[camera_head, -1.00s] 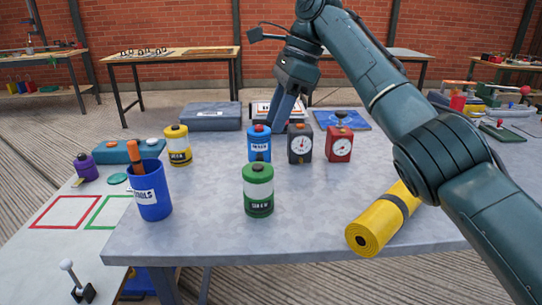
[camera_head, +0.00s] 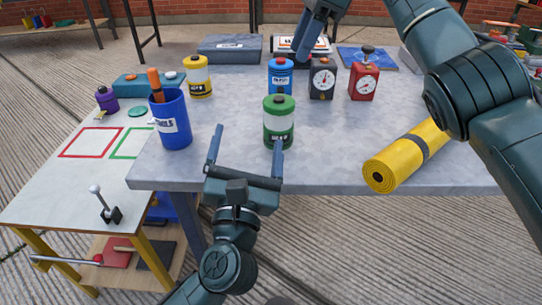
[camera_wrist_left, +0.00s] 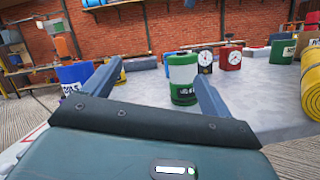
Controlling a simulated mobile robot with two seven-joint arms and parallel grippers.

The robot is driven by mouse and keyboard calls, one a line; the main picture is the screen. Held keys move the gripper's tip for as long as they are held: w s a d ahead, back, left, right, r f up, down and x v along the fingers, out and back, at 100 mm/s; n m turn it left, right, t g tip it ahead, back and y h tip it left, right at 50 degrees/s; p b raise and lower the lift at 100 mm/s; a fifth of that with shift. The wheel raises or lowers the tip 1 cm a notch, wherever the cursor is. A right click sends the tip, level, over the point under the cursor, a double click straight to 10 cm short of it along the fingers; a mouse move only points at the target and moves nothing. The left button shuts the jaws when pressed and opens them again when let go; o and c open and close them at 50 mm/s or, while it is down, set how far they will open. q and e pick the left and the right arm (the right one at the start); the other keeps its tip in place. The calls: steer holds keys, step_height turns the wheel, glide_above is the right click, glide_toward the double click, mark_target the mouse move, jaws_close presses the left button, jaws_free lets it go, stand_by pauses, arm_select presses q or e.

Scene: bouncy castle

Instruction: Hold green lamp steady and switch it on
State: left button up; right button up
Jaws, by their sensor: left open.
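The green lamp (camera_head: 279,122), a green and white cylinder with a dark label, stands upright near the front of the grey table. It also shows in the left wrist view (camera_wrist_left: 183,80), beyond the fingers and closer to the right one. My left gripper (camera_head: 246,142) is open and empty at the table's front edge, its fingers pointing toward the table. In the head view the lamp is just beyond its right finger; whether they touch is unclear. My right gripper (camera_head: 308,42) is over the back of the table, partly cut off by the top edge; its opening is unclear.
Near the lamp stand a blue canister (camera_head: 280,76), a dark gauge box (camera_head: 322,80) and a red gauge box (camera_head: 363,82). A blue tools cup (camera_head: 171,120) is at left, a yellow canister (camera_head: 197,78) behind it. A yellow roll (camera_head: 405,158) lies at right.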

mark_target(279, 118)
arm_select(q)
steer(key=d+f+n+g, duration=0.1)
steer(key=w+d+f+n+g, duration=0.2)
steer(key=shift+d+f+n, duration=0.3)
steer(key=shift+d+f, duration=0.05)
steer(key=shift+d, duration=0.05)
steer(key=w, duration=0.4)
steer(key=w+d, duration=0.1)
steer(key=w, duration=0.7)
steer(key=shift+w+d, duration=0.25)
steer(key=shift+w, duration=0.15)
steer(key=shift+c, duration=0.3)
steer(key=c, duration=1.2)
arm_select(e)
jaws_close()
